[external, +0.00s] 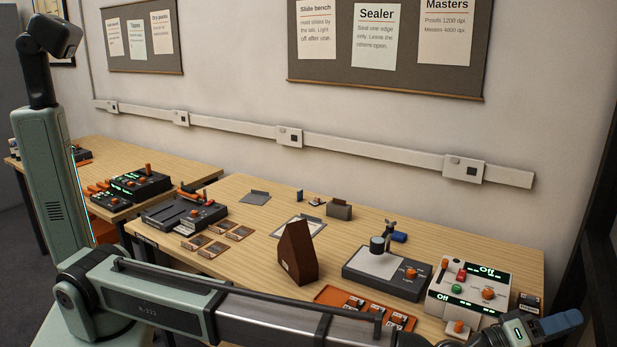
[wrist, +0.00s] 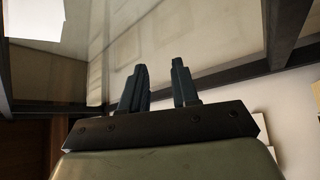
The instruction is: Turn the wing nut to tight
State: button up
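I cannot pick out the wing nut for certain; parts on the devices are small. A grey device (external: 365,284) on the bench has a pale plate, a dark upright cylinder (external: 377,244) and an orange knob (external: 411,272). To its right, a white control box (external: 452,303) has orange, red and green controls and green displays reading "Off".
A brown wedge-shaped box (external: 298,255) stands mid-bench. An orange tray (external: 335,294) with small pieces lies in front of the grey device. A slide device (external: 183,212) stands further left. Bare wood (external: 250,222) shows between. My forearm crosses the bench front.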

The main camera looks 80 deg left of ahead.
jog(key=w+a+g+h, duration=0.2)
jog(key=w+a+g, duration=0.3)
jog(key=w+a, duration=0.5)
jog(key=w+a+f+n+g+y, duration=0.1)
jog(key=w+a+f+n+g, duration=0.15)
jog(key=a, duration=0.75)
jog(key=w+a+f+n+g+y, duration=0.1)
jog(key=a+n+g+y, duration=0.15)
jog(key=a, duration=0.65)
notch_tip(320, 180, up, 4)
jog(key=n+g+y, duration=0.4)
jog(key=n+g, duration=0.7)
jog(key=n, duration=0.1)
send_over(391, 223)
jog(key=shift+h, duration=0.25)
notch_tip(391, 223, down, 13)
jog(key=shift+a+f, duration=0.1)
jog(key=shift+a, duration=0.05)
grip_shut()
